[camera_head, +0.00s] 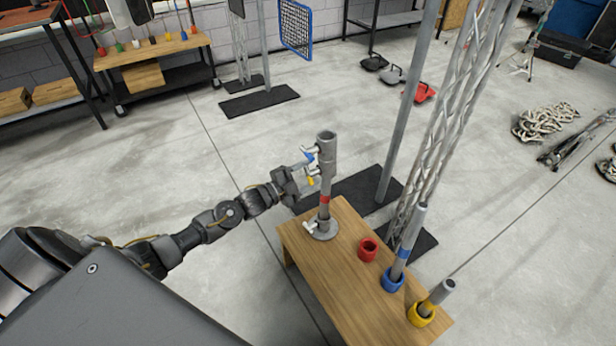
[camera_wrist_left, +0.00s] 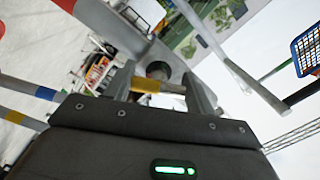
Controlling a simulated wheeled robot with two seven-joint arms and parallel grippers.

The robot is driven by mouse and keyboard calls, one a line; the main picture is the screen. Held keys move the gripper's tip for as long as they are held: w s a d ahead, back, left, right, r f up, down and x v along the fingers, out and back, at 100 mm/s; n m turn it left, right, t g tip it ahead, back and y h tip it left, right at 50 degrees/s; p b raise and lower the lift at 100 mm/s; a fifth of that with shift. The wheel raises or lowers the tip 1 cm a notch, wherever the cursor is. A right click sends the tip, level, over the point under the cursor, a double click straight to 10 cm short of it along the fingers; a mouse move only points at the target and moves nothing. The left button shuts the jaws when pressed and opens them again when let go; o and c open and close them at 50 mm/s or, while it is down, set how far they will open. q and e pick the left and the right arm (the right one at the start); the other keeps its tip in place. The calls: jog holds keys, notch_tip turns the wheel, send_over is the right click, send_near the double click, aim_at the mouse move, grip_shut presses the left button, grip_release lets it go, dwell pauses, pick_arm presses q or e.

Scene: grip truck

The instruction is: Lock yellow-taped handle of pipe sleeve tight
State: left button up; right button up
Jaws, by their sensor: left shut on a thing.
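A grey pipe sleeve (camera_head: 326,150) sits at the top of an upright pipe with a red band (camera_head: 324,200), standing in a round base (camera_head: 322,230) on the wooden table. My left gripper (camera_head: 309,181) is at the left of the sleeve, shut on the yellow-taped handle (camera_head: 310,182). In the left wrist view, the yellow-taped handle (camera_wrist_left: 146,84) lies crosswise between the two fingers of my left gripper (camera_wrist_left: 160,88). A blue-taped handle (camera_head: 309,156) sticks out from the sleeve just above my gripper. The fingers partly hide the lower sleeve. My right gripper is not in view.
The wooden table (camera_head: 345,290) also bears a red cup (camera_head: 368,249), a blue cup (camera_head: 393,279) with a pipe and a yellow cup (camera_head: 421,315) with a shorter pipe. A metal truss (camera_head: 450,110) and a grey pole (camera_head: 405,110) stand behind.

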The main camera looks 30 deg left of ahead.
pick_arm(q)
jog(key=shift+m, duration=1)
jog(key=m+b, duration=0.2)
jog(key=m, duration=0.3)
jog(key=shift+t, duration=0.3)
jog(key=m+b, duration=0.1)
jog(key=m, duration=0.6)
jog(key=shift+r+h+b, duration=0.2)
jog(key=shift+h+b, duration=0.2)
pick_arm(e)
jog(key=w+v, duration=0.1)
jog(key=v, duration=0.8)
pick_arm(q)
jog(key=m+b, duration=0.1)
jog(key=m, duration=0.4)
jog(key=shift+s+d, duration=0.1)
jog(key=shift+r+m+h+b, duration=0.1)
jog(key=shift+m+h+b, duration=0.3)
jog(key=shift+m, duration=1.3)
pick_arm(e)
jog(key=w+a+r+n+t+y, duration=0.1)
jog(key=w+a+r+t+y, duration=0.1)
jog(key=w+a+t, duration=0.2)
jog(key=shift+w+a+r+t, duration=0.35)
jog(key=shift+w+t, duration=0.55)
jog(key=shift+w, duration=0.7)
pick_arm(q)
jog(key=shift+d, duration=0.1)
jog(key=o, duration=1)
